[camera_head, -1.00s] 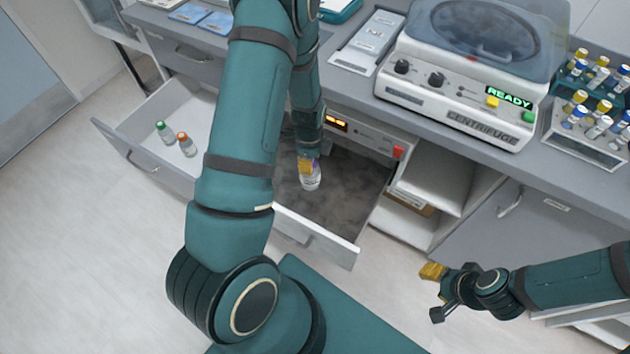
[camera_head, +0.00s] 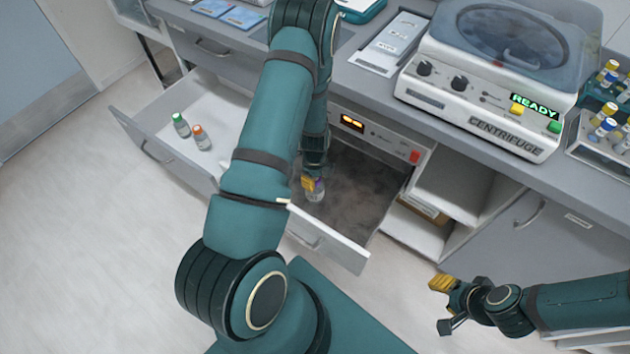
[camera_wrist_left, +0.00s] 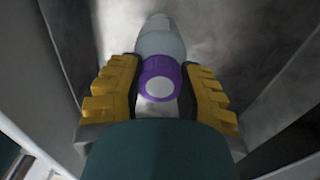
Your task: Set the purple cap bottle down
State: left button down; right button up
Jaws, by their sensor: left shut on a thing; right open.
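The purple cap bottle (camera_wrist_left: 160,80) is between the yellow fingers of my left gripper (camera_wrist_left: 158,92), which is shut on it around the purple cap. In the head view the bottle (camera_head: 314,192) shows under my left gripper (camera_head: 313,182), inside the open grey-floored drawer (camera_head: 360,200). Its body points down toward the drawer floor; I cannot tell whether its base touches. My right gripper (camera_head: 445,306) is open and empty at the lower right, away from the drawers.
Another open drawer (camera_head: 165,110) to the left holds a green cap bottle (camera_head: 181,125) and an orange cap bottle (camera_head: 201,138). Drawer walls stand close around my left gripper. A centrifuge (camera_head: 490,75) and a tube rack (camera_head: 600,140) stand on the counter.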

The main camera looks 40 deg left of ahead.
pick_arm(q)
jog(key=shift+f, duration=0.55)
jog(key=shift+f, duration=0.15)
jog(key=c, duration=0.6)
grip_release()
